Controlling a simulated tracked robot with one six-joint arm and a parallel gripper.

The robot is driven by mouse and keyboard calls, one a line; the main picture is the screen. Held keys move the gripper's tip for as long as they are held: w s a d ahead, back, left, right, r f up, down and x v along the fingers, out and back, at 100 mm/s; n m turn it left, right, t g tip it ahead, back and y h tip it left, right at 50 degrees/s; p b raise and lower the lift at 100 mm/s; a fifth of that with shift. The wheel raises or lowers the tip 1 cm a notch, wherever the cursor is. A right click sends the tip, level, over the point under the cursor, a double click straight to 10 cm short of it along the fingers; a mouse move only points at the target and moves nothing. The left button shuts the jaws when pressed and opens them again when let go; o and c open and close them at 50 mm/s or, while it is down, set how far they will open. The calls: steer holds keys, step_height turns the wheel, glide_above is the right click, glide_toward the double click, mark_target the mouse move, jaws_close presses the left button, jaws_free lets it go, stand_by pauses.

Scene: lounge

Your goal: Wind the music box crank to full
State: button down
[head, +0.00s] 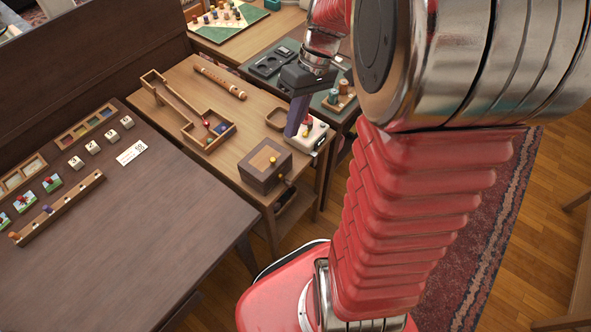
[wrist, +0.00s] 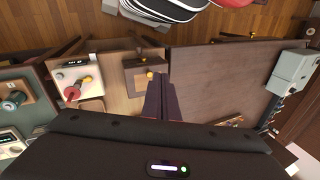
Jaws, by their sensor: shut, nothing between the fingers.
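A wooden box (head: 266,167), likely the music box, stands at the near right corner of the light wooden table. A yellow knob (head: 272,160) shows at its top, and a small brass-coloured part, perhaps the crank, at its right side (head: 289,182). In the wrist view the box (wrist: 135,82) is just left of my fingertips, with a yellow knob (wrist: 150,75) close beside them. My gripper (head: 291,134) points down, shut and empty. In the head view it appears behind the box, in front of a white device. Contact with the box cannot be told.
The white device (head: 318,134) with red and yellow knobs stands at the table's right edge; it also shows in the wrist view (wrist: 92,88). A wooden ramp with a tray (head: 210,143) and a flute (head: 220,80) lie farther back. A dark table (head: 130,230) is at left.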

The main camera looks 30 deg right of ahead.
steer(key=s+a+r+m+t+h, duration=0.2)
steer(key=s+a+r+t+h, duration=0.2)
steer(key=a, duration=0.7)
steer(key=shift+s+r+t, duration=1)
steer(key=shift+s+r, duration=1.25)
steer(key=shift+s, duration=0.2)
steer(key=shift+s, duration=0.1)
